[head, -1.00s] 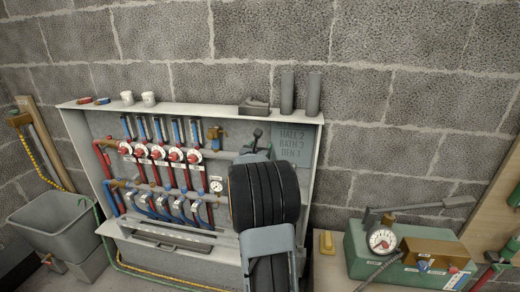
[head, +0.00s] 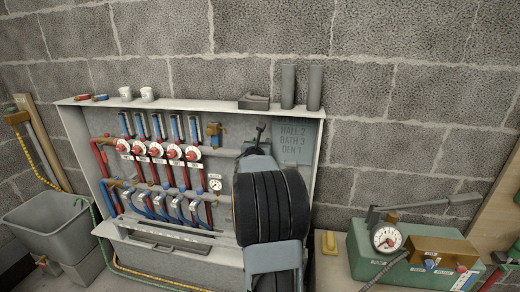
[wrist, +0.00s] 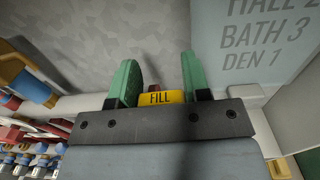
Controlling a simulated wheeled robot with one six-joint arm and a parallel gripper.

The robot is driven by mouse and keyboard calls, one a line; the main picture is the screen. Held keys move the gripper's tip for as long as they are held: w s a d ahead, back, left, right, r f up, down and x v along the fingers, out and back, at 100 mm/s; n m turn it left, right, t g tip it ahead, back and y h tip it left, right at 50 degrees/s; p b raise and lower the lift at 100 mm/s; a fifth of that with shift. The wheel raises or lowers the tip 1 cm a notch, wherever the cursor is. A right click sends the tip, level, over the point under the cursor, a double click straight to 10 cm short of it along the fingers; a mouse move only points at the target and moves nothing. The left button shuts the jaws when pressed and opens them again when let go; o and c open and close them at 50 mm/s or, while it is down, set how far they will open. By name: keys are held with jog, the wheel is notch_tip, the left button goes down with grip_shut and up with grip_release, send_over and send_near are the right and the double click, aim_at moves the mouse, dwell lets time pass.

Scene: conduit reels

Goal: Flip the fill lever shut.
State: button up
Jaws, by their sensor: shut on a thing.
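My gripper (wrist: 160,75) shows in the wrist view as two upright green fingers, set apart with a small piece between them. A yellow tag marked FILL (wrist: 159,98) sits between the fingers at their base. A small reddish-brown part (wrist: 182,87) shows just behind the tag. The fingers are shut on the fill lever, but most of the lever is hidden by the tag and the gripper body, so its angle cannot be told. In the head view my arm covers the right part of the manifold cabinet (head: 180,104), and the fingertips cannot be made out.
Red-knobbed valves (head: 157,150) and blue-handled ones stand left of my arm. A small gauge (head: 215,185) is close to its left side. A grey sign (head: 293,143) is behind, with the cabinet's side wall to the right. A green pump box (head: 375,263) stands further right.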

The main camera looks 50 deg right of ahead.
jog(key=o, duration=0.9)
jog(key=shift+a, duration=0.1)
jog(key=p+v, duration=0.1)
jog(key=v, duration=1.2)
jog(key=shift+s+a, duration=0.2)
jog(key=shift+a, duration=0.05)
jog(key=s+a+r+m+g+y+p, duration=0.4)
jog(key=s+a+r+m+g+p, duration=0.4)
jog(key=m+p, duration=0.6)
jog(key=s+a+r+m+y+p, duration=0.1)
jog(key=a+m+y+p, duration=0.2)
jog(key=a, duration=0.4)
jog(key=s+a+r+m+t+y+p, duration=0.1)
jog(key=a+m+y+p, duration=0.2)
jog(key=a, duration=0.5)
jog(key=a+r+m+y+p, duration=0.2)
jog(key=a+m+y+p, duration=0.1)
jog(key=a, duration=0.4)
jog(key=shift+s+a+m+t+y+p, duration=0.2)
jog(key=shift+s+m+t+y+p, duration=0.2)
jog(key=shift+m+y, duration=0.55)
